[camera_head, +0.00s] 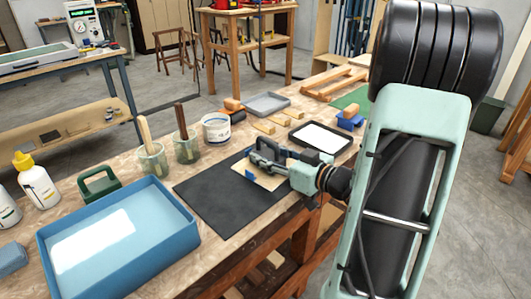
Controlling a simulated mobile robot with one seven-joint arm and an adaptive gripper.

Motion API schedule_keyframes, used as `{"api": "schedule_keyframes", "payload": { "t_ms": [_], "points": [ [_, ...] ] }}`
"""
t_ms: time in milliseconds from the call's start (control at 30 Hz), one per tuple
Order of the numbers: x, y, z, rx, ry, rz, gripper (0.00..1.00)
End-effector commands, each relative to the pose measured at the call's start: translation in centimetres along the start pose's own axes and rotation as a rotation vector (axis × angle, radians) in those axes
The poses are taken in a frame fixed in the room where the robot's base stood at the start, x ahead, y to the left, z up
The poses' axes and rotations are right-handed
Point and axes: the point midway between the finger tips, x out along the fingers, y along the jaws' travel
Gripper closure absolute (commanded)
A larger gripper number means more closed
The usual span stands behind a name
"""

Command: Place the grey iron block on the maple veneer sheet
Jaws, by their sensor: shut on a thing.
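The maple veneer sheet (242,174) is a pale tan piece lying on the black mat (215,197) near the middle of the bench. My gripper (257,163) reaches in from the right, low over the sheet, and covers much of it. It is shut on a dark grey piece (273,160), which looks like the grey iron block. Gripper parts hide most of its outline. I cannot tell whether the block touches the sheet. A small blue piece (251,178) shows at the sheet, below the fingertips.
A blue tray (180,244) stands front left, with a green handled object (99,184) behind it. Jars with brushes (151,160) and a white tub (216,128) stand behind the mat. A black tray (343,147) lies right of them. The mat's front left is clear.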

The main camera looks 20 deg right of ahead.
Motion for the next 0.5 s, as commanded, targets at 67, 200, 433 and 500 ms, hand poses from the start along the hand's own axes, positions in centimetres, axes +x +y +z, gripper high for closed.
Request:
{"api": "schedule_keyframes", "payload": {
  "t_ms": [67,200,433,500],
  "points": [
    [0.02,0.05,-0.36,-0.003,0.006,0.0,1.0],
    [0.08,0.04,-0.01,-0.003,0.006,0.0,1.0],
    [0.05,0.01,0.21,0.0,0.0,0.0,0.44],
    [0.05,0.01,0.21,0.0,0.0,0.0,0.44]
  ]
}}
